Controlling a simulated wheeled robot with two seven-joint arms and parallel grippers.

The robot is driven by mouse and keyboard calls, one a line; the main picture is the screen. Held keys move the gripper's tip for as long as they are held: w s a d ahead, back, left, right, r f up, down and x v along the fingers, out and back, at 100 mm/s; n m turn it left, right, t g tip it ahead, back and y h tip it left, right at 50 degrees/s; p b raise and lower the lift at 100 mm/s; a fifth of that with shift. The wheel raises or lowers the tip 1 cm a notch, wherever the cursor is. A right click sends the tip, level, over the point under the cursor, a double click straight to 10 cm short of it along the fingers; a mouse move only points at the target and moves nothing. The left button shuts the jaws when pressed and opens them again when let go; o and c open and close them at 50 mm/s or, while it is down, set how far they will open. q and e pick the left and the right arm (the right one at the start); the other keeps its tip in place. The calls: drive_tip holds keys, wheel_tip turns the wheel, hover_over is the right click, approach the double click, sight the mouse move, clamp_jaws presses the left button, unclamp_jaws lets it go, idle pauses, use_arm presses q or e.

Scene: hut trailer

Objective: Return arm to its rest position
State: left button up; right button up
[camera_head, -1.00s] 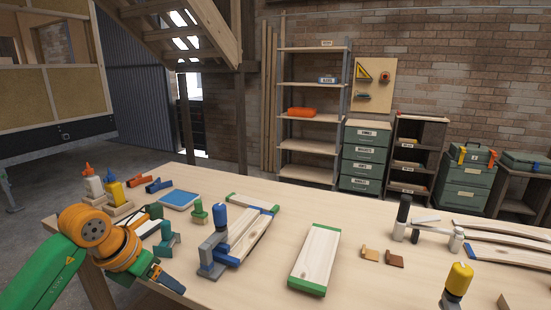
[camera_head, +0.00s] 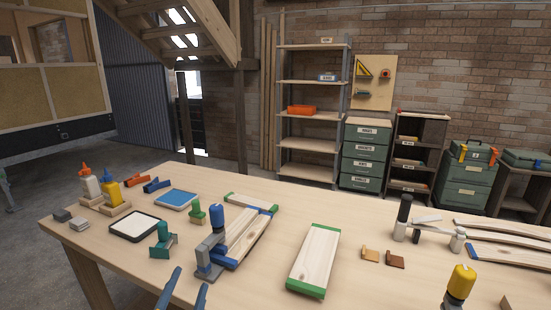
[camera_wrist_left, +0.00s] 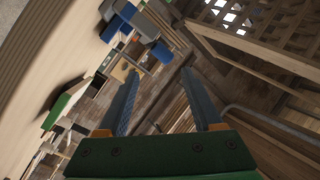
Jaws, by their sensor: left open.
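My left gripper (camera_head: 182,290) shows only its two dark blue fingers at the bottom edge of the head view, left of centre, in front of the table's near edge. The fingers are apart with nothing between them. In the left wrist view the gripper (camera_wrist_left: 158,95) is also open and empty, with the tabletop tilted at the left. The rest of the left arm is outside the head view. My right gripper is not in view.
The wooden table (camera_head: 250,285) holds a blue-topped clamp (camera_head: 213,250), a green-ended board (camera_head: 315,258), a white-topped tray (camera_head: 135,225), a teal tool (camera_head: 162,242) and a yellow-topped bottle (camera_head: 459,285). Shelves (camera_head: 312,115) and a green drawer cabinet (camera_head: 366,155) stand behind.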

use_arm(q)
drive_tip(key=s+a+f+n+g+y, duration=0.1)
drive_tip(key=s+f+n+g, duration=0.1)
drive_tip(key=s+f+g, duration=0.3)
drive_tip(key=s+a+f+n+g, duration=0.2)
drive_tip(key=f, duration=0.5)
drive_tip(key=s+d+f+n+g+h, duration=0.1)
drive_tip(key=s+d+f+g, duration=0.1)
drive_tip(key=s+f+g, duration=0.45)
drive_tip(key=s+d+f+n+g+h, duration=0.1)
drive_tip(key=s+f, duration=0.3)
drive_tip(key=s, duration=0.6)
wheel_tip(320, 180, down, 17)
drive_tip(key=s+g, duration=0.2)
drive_tip(key=s, duration=0.1)
drive_tip(key=s+a+f, duration=0.2)
drive_tip(key=s+f, duration=0.6)
drive_tip(key=s, duration=0.3)
drive_tip(key=shift+s+f+g+y, duration=0.15)
drive_tip(key=shift+f+g+y, duration=0.15)
drive_tip(key=shift+f+g, duration=0.05)
drive_tip(key=shift+d, duration=0.1)
